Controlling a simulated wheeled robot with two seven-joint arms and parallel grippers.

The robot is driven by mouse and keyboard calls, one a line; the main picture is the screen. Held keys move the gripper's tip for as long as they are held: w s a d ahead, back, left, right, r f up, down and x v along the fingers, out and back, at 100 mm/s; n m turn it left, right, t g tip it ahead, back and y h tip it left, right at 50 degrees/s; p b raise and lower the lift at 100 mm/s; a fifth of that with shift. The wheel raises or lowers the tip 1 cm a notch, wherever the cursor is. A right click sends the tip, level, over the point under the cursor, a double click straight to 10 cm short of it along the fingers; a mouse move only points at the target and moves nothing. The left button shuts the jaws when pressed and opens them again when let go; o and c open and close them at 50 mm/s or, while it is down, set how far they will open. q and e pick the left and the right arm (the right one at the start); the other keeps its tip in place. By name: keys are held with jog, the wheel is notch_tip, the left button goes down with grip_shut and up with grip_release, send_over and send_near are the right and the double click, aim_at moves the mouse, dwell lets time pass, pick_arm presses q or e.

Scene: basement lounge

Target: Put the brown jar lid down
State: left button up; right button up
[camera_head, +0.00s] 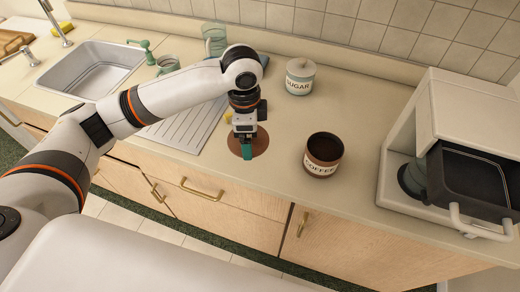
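The brown jar lid (262,142) is a round disc at the front middle of the counter, left of the coffee jar. My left gripper (247,154) points down over it, its teal fingers covering the lid's middle. I cannot tell whether the fingers hold the lid or whether it lies flat on the counter or just above it. The brown jar marked COFFEE (322,158) stands upright with its top open and dark inside. My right gripper is not in view.
A lidded jar marked SUGAR (300,78) stands behind. A white appliance (425,120) with a dark basket fills the right side. The sink (82,72) and ribbed drainboard lie left, with a glass jug (214,40) behind. Bare counter lies between the coffee jar and the appliance.

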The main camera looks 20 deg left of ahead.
aim_at(259, 128)
pick_arm(q)
jog(key=w+m, duration=0.1)
jog(key=m, duration=0.1)
jog(key=w+m, duration=0.1)
jog(key=m, duration=0.1)
jog(key=w+d+m, duration=0.1)
jog(key=m, duration=0.1)
jog(key=shift+f+p, duration=0.1)
jog(key=shift+p, duration=0.2)
jog(key=m, duration=0.1)
jog(key=w+m, duration=0.1)
jog(key=m, duration=0.1)
jog(key=shift+w+d+f, duration=0.15)
jog(key=shift+d, duration=0.1)
jog(key=f+m, duration=0.1)
jog(key=f, duration=0.1)
jog(key=f+p, duration=0.1)
jog(key=f, duration=0.1)
jog(key=f+m+p, duration=0.1)
jog(key=f, duration=0.1)
jog(key=shift+w+d+m, duration=0.1)
jog(key=shift+w+m, duration=0.2)
notch_tip(259, 128, down, 4)
jog(key=shift+r+p, duration=0.1)
jog(key=shift+p, duration=0.25)
jog(key=shift+f, duration=0.25)
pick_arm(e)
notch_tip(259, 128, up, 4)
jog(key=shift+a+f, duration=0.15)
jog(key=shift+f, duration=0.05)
